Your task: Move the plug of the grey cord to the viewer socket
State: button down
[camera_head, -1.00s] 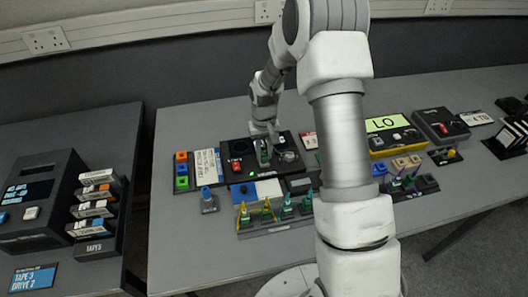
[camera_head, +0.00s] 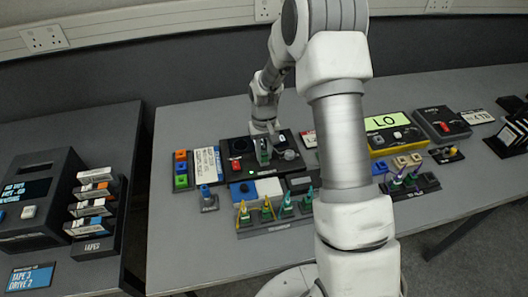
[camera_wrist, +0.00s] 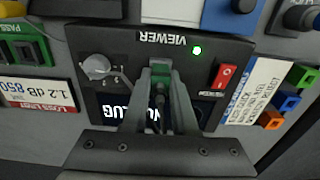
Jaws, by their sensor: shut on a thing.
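The viewer (camera_wrist: 212,52) is a dark box with a lit green lamp, a red switch, a round knob and a display; its label reads upside down in the wrist view. It also shows in the head view (camera_head: 228,147). My gripper (camera_wrist: 160,72) is over the middle of the viewer, shut on a green plug (camera_wrist: 160,77). The plug is between the fingertips, at the viewer's face; how deep it sits in the socket is hidden. A grey cord (camera_wrist: 160,101) runs back from it between the fingers. In the head view my gripper (camera_head: 263,148) is over the viewer.
A rack of several coloured plugs (camera_head: 268,212) stands in front of the viewer. Coloured blocks (camera_wrist: 290,102) and a printed card (camera_wrist: 252,90) lie beside it. A yellow box marked LO (camera_head: 382,140) is farther right. The table's front left is clear.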

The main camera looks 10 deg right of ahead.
dwell(0.5)
jog(key=c, duration=0.6)
grip_release()
jog(key=shift+r+p, duration=1.4)
jog(key=shift+r, duration=1.1)
jog(key=shift+r+p, duration=1.15)
jog(key=shift+r, duration=0.85)
